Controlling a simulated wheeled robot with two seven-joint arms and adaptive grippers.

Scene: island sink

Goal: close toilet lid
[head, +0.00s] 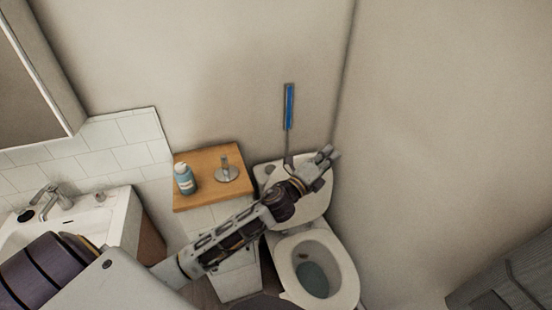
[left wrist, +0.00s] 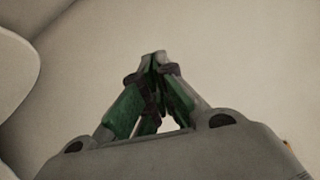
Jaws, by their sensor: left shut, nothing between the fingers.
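The white toilet (head: 348,282) stands at the lower right of the head view, with its seat ring down and the bowl open. The white lid (head: 314,206) is raised behind the bowl, partly hidden by my left arm. My left gripper (head: 326,153) is at the upper right edge of the lid, near the wall; whether it touches the lid I cannot tell. In the left wrist view, the left gripper (left wrist: 154,62) has its fingers together and empty. A pale curved edge (left wrist: 14,70) at the left of that view may be the lid. My right gripper does not show.
A wooden shelf top (head: 190,204) left of the toilet holds a blue bottle (head: 184,180) and a metal holder (head: 227,172). A blue-handled brush (head: 289,108) is by the wall behind the toilet. A sink (head: 104,222) is at the left. Walls close in behind and right.

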